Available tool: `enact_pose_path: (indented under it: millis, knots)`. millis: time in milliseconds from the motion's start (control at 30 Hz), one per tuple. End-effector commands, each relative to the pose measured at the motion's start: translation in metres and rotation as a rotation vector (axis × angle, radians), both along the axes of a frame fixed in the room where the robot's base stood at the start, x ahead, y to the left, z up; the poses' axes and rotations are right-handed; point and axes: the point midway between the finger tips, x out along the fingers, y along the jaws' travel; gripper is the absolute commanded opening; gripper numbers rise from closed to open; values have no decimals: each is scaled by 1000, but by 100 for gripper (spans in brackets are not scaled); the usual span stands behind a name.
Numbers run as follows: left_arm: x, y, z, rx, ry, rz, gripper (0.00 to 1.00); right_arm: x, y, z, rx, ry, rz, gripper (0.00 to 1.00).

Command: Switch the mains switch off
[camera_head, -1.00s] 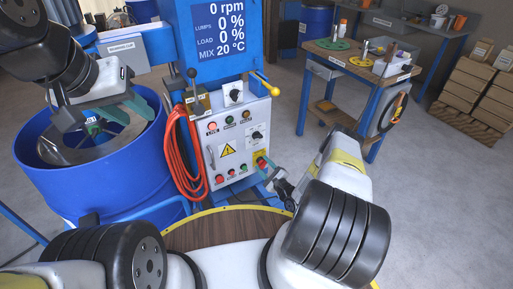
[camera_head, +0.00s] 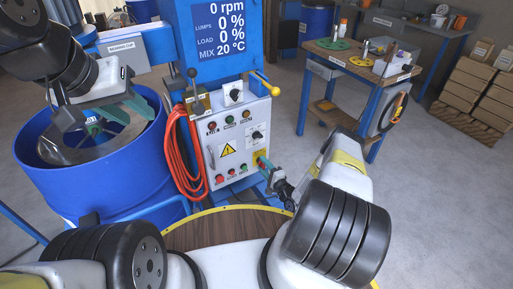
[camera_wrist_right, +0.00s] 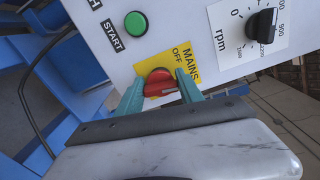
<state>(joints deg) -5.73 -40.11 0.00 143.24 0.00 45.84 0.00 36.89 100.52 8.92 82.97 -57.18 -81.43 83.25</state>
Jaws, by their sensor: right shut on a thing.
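The mains switch (camera_wrist_right: 160,82) is a red rotary knob on a yellow plate marked MAINS and OFF, low on the grey control panel (camera_head: 238,115). My right gripper (camera_wrist_right: 160,90) has its teal fingers on either side of the knob and is shut on it. A pale mark shows on the knob's handle; I cannot tell which setting it points to. In the head view my right gripper (camera_head: 265,166) reaches the panel's lower right and mostly hides the knob. My left gripper (camera_head: 100,114) hangs over the blue drum, fingers apart and empty.
A green START button (camera_wrist_right: 135,23) and a black rpm dial (camera_wrist_right: 262,25) sit close to the switch. A coiled orange hose (camera_head: 182,155) hangs left of the panel. The blue drum (camera_head: 110,185) stands at left.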

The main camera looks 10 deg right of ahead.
Motion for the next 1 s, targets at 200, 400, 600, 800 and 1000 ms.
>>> enact_pose_path:
  millis: [200, 400, 600, 800, 1000]
  knots:
    - [0, 0, 0, 0, 0, 0, 36, -1, 1, -2, -191, -68, 1, 3]
    - [0, 0, 0, 0, 0, 0, 36, -1, 1, -3, -371, -132, 1, 3]
    - [0, 0, 0, 0, 0, 0, 36, -1, 1, -4, -546, -195, 3, 3]
    - [0, 0, 0, 0, 0, 0, 36, -1, 1, -5, -698, -252, 3, 3]
    - [0, 0, 0, 0, 0, 0, 36, -1, 0, -5, -812, -292, 2, 3]
